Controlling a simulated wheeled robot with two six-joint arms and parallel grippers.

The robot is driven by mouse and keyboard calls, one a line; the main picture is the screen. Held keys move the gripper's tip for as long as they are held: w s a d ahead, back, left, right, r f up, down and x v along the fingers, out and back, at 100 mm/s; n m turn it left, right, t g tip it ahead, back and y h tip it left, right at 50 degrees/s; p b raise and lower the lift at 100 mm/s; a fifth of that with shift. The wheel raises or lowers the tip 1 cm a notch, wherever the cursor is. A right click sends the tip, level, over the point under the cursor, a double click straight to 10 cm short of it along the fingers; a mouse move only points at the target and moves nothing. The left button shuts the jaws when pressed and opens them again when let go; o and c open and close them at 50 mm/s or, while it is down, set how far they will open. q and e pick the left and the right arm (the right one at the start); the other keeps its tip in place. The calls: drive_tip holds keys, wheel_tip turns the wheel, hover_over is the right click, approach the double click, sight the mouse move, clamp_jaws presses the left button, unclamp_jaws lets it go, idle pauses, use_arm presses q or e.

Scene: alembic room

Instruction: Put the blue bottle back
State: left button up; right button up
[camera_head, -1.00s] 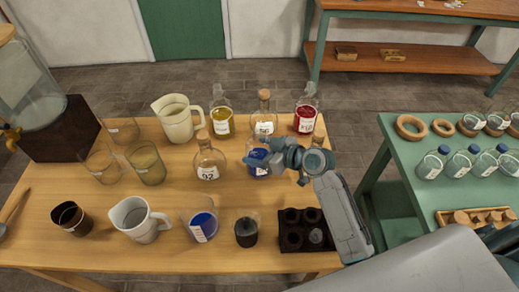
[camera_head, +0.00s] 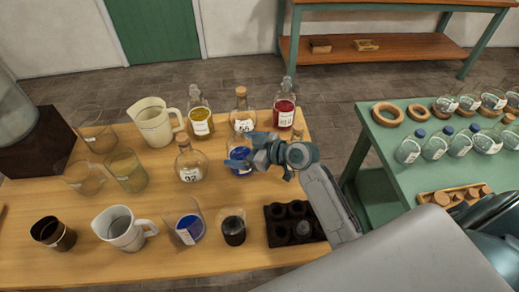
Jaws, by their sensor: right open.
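The blue bottle (camera_head: 241,168), a small flask with blue liquid and a white label, stands upright on the wooden table, right of the middle. My right gripper (camera_head: 238,152) is open at this bottle's neck and hides its upper part. I cannot tell whether its fingers touch the glass. My right arm comes in from the lower right. My left gripper is not in view. A beaker with blue liquid (camera_head: 190,228) stands nearer the front of the table.
Flask 92 (camera_head: 190,163), a corked flask (camera_head: 242,112), a yellow bottle (camera_head: 200,118) and a red bottle (camera_head: 284,108) stand close around the gripper. A dark holder with round holes (camera_head: 282,236) sits at the front right. A green table (camera_head: 385,150) with bottles stands to the right.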

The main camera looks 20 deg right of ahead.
drive_tip(key=b+v, duration=0.2)
drive_tip(key=v, duration=0.9)
drive_tip(key=shift+s, duration=0.1)
drive_tip(key=shift+d+f, duration=0.1)
